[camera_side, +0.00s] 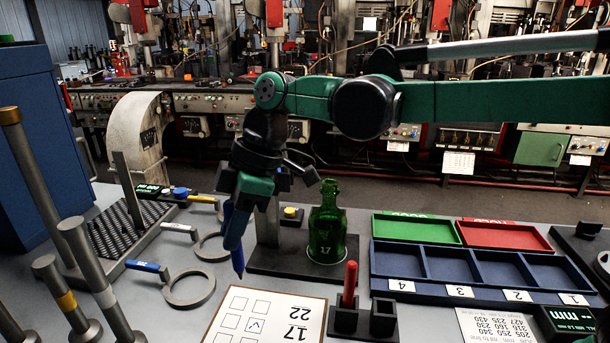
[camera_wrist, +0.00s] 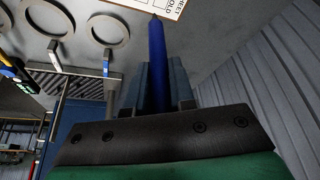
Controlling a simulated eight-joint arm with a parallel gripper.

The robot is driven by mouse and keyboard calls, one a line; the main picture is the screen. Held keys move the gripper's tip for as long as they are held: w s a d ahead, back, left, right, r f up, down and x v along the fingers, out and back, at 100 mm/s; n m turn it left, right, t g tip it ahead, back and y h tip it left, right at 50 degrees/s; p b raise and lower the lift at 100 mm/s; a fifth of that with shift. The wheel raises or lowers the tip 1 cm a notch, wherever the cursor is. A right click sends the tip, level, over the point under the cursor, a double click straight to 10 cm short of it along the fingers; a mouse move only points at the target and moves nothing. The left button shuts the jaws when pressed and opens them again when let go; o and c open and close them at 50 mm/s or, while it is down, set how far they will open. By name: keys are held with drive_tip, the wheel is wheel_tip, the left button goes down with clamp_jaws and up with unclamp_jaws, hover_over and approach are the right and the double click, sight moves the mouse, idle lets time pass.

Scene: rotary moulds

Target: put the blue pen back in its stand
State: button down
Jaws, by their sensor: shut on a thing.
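The blue pen (camera_side: 237,262) is held in my gripper (camera_side: 235,228), tip down and slightly tilted, above the bench by the top left corner of a printed sheet. In the wrist view the blue pen (camera_wrist: 156,50) runs between the two fingers of my gripper (camera_wrist: 160,80), which are shut on it. The black pen stand (camera_side: 383,319) is at the front, to the right of the sheet. Its left holder has a red pen (camera_side: 350,282) standing in it; its right holder looks empty. The gripper is left of the stand and higher than it.
The printed sheet (camera_side: 262,308) lies in front. A green bottle (camera_side: 327,228) stands on a black base between gripper and trays. A blue compartment tray (camera_side: 480,268), green tray (camera_side: 415,229) and red tray (camera_side: 505,235) are right. Ring gauges (camera_side: 190,289) and metal posts (camera_side: 82,245) are left.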

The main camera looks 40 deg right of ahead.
drive_tip(key=s+d+r+m+t, duration=0.1)
drive_tip(key=s+d+r+m, duration=0.25)
drive_tip(key=d+r, duration=0.4)
drive_tip(key=s+d+f+m+t+h, duration=0.1)
drive_tip(key=s+d+f+m, duration=0.2)
drive_tip(key=s+d, duration=0.6)
wheel_tip(320, 180, down, 9)
drive_tip(key=shift+w+d+f, duration=0.15)
drive_tip(key=shift+w+d, duration=0.25)
drive_tip(key=shift+w, duration=0.05)
drive_tip(key=shift+n, duration=0.25)
drive_tip(key=shift+f, duration=2.85)
drive_tip(key=c, duration=0.7)
unclamp_jaws()
drive_tip(key=shift+o, duration=0.2)
